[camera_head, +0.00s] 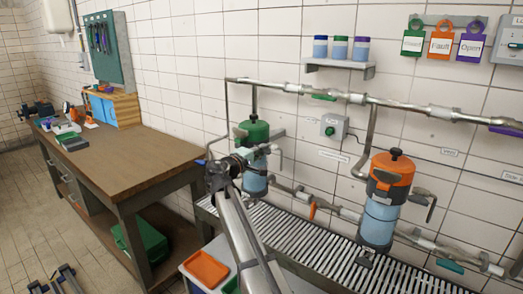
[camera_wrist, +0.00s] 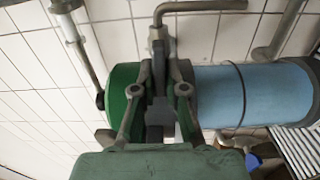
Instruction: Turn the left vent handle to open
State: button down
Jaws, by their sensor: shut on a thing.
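The left vessel has a green head (camera_head: 253,131) over a blue body (camera_head: 254,183). In the wrist view the picture is turned, with the green head (camera_wrist: 118,88) at left and the blue body (camera_wrist: 245,97) at right. My gripper (camera_head: 240,160) is at the front of this vessel, just below the green head. In the wrist view my gripper's fingers (camera_wrist: 161,68) are shut on a dark grey piece, the vent handle (camera_wrist: 158,83), at the vessel's collar. The fingers hide much of it. A bent grey pipe (camera_wrist: 200,6) extends past the fingertips.
A second vessel with an orange head (camera_head: 391,174) stands at right. Pipes (camera_head: 350,97) run along the tiled wall above. A slatted grate (camera_head: 310,238) lies beneath. A workbench (camera_head: 125,150) stands at left. An orange tray (camera_head: 206,270) is near my arm.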

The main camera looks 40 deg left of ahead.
jog(key=shift+n, duration=0.3)
jog(key=c, duration=1.2)
grip_release()
jog(key=shift+s, duration=0.1)
jog(key=s, duration=1.1)
jog(key=shift+s+d, duration=0.3)
jog(key=shift+s, duration=0.1)
